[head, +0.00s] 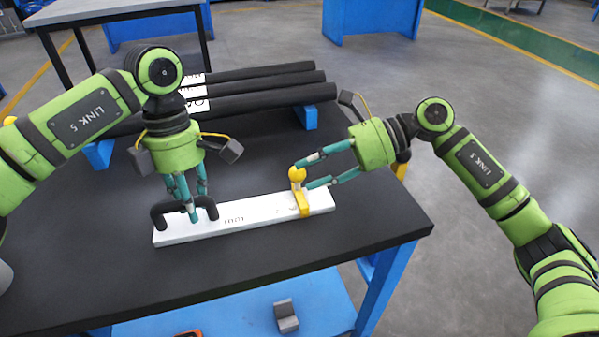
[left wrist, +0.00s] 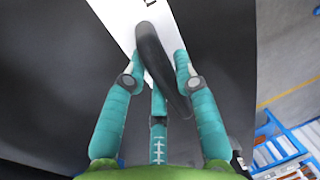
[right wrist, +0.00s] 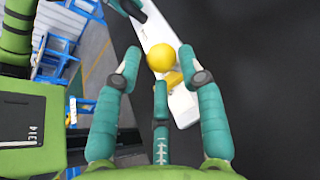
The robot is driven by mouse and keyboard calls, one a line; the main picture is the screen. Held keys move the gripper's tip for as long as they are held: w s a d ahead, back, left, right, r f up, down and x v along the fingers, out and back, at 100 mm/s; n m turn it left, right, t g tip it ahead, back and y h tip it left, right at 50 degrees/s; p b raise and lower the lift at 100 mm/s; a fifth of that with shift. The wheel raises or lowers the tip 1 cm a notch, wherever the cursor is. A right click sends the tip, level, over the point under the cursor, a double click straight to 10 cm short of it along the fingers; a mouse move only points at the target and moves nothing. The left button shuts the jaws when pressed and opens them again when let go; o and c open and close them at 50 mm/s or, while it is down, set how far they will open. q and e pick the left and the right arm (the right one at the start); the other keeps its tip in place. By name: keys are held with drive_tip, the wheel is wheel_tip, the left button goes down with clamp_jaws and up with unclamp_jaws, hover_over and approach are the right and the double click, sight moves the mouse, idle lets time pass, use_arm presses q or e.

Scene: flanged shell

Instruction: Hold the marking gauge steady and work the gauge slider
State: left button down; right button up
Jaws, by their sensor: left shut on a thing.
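The marking gauge is a white bar (head: 250,215) lying on the black table, with a black arched handle (head: 158,214) at its left end. The gauge slider (head: 303,203) is a yellow piece across the bar near its right end, topped by a round yellow knob (head: 297,174). My left gripper (head: 192,205) is shut on the black handle, which also shows between its fingers in the left wrist view (left wrist: 155,50). My right gripper (head: 304,175) is open at the knob. In the right wrist view the knob (right wrist: 161,57) lies between the spread fingertips; I cannot tell whether they touch it.
Several dark round bars (head: 265,88) lie on blue supports at the back of the table (head: 330,250). A grey block (head: 286,316) sits on the blue lower shelf (head: 235,312). The table in front of the gauge is clear.

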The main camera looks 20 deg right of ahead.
use_arm(q)
drive_tip(key=shift+f, duration=0.15)
use_arm(e)
drive_tip(key=v, duration=0.8)
drive_tip(key=shift+d, duration=0.35)
drive_tip(key=shift+s+r, duration=0.1)
use_arm(q)
drive_tip(key=c, duration=0.9)
unclamp_jaws()
drive_tip(key=shift+w, duration=0.1)
